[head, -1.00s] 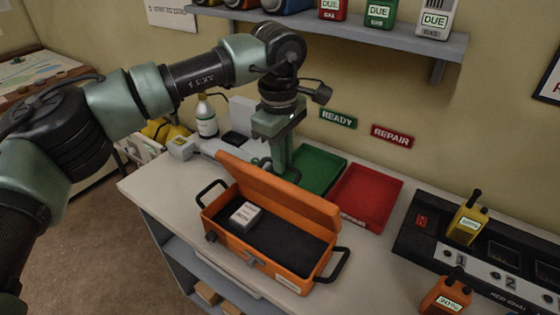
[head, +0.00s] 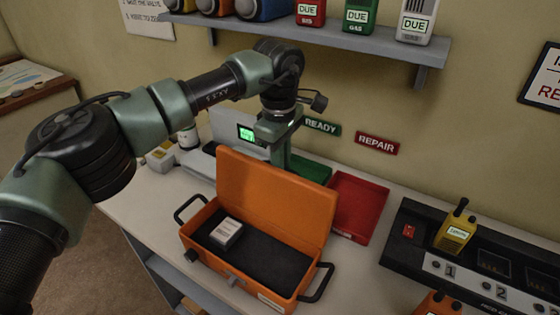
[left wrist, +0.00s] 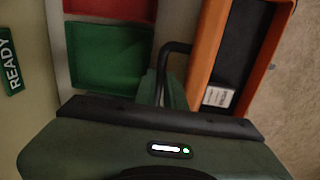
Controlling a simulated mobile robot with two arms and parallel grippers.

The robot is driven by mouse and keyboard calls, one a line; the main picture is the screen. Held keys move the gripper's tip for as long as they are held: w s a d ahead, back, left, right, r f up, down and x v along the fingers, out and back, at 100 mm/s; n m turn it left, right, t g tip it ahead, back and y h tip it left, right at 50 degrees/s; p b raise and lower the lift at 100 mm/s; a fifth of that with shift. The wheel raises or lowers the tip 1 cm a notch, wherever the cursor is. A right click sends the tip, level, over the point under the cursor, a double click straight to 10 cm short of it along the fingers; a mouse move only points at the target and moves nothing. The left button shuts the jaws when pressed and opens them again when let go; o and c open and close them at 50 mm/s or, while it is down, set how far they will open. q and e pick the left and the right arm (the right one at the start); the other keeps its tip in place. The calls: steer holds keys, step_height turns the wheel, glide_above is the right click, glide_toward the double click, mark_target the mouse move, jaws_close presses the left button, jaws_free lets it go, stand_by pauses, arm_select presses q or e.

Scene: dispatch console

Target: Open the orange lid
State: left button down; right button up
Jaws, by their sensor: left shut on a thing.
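The orange case (head: 250,275) stands on the counter with its orange lid (head: 275,195) standing open at the back. I see the lid's inner face in the head view. My left gripper (head: 281,155) is behind the lid, and its fingertips are hidden there. In the left wrist view the gripper (left wrist: 166,92) is shut on a black handle (left wrist: 174,47) beside the orange lid edge (left wrist: 206,42). Inside the case, a small white block (head: 226,231) lies on the dark lining at the left. My right gripper is out of view.
A green tray (head: 314,172) and a red tray (head: 358,205) lie behind the case. A black charger console (head: 410,262) with a yellow radio (head: 455,232) stands at the right. A grey shelf (head: 330,38) with several devices hangs above.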

arm_select(q)
steer(key=shift+r, duration=0.15)
steer(key=c, duration=1.5)
jaws_free()
steer(key=shift+s+a+r+b, duration=0.1)
steer(key=shift+r+b, duration=0.25)
steer(key=shift+r, duration=1.6)
steer(key=shift+s+r+b, duration=0.1)
steer(key=shift+r+b, duration=0.25)
steer(key=shift+r, duration=1.6)
steer(key=shift+c, duration=0.2)
